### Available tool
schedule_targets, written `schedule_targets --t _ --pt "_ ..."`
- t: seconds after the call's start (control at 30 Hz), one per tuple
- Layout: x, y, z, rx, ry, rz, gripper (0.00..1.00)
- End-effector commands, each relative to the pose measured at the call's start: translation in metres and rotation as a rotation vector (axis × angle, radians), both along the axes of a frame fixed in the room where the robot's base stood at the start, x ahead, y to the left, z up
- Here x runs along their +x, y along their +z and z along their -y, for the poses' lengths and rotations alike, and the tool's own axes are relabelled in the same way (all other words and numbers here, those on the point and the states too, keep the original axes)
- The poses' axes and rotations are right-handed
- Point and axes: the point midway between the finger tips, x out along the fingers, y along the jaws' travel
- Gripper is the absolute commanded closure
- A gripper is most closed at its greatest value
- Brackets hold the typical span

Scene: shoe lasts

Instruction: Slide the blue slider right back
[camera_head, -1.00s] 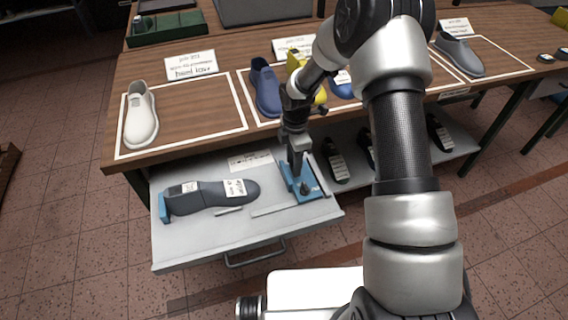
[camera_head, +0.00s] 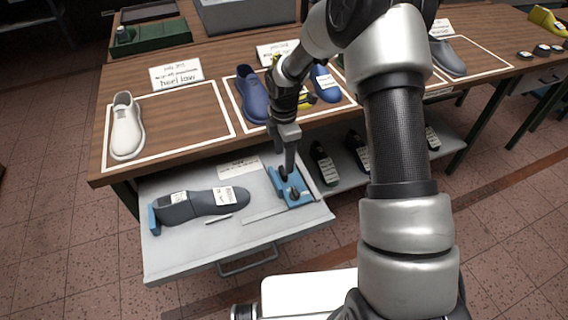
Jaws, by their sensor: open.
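The blue slider (camera_head: 291,188) sits at the right end of the grey pull-out drawer (camera_head: 190,248), with a dark knob on it. A dark grey shoe last (camera_head: 202,204) with white labels lies on the drawer, its left end by a blue stop (camera_head: 153,219). A gap separates the last's right tip from the slider. My gripper (camera_head: 287,173) points down over the back part of the slider, its fingers open. The fingertips are small and partly hidden against the slider, so I cannot tell whether they touch it.
A white shoe (camera_head: 126,127) stands in an outlined area on the wooden table (camera_head: 190,117). Blue shoes (camera_head: 252,96) stand behind my gripper. Dark labelled lasts (camera_head: 325,163) sit on a lower shelf right of the drawer.

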Motion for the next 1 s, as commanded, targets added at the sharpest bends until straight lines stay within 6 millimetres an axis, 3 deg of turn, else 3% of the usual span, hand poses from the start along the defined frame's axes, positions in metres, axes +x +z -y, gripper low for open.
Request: schedule_targets --t 0.03,0.2,0.5,0.7,1.0 --pt "0.001 0.016 0.000 0.000 0.000 0.005 0.44" --pt "0.001 0.058 0.001 -0.001 0.000 0.005 0.44" --pt "0.001 0.111 0.001 -0.001 0.000 0.003 0.44" --pt "0.000 0.122 0.001 -0.001 0.000 0.001 0.44" --pt "0.000 0.122 0.001 -0.001 0.000 0.001 0.44"
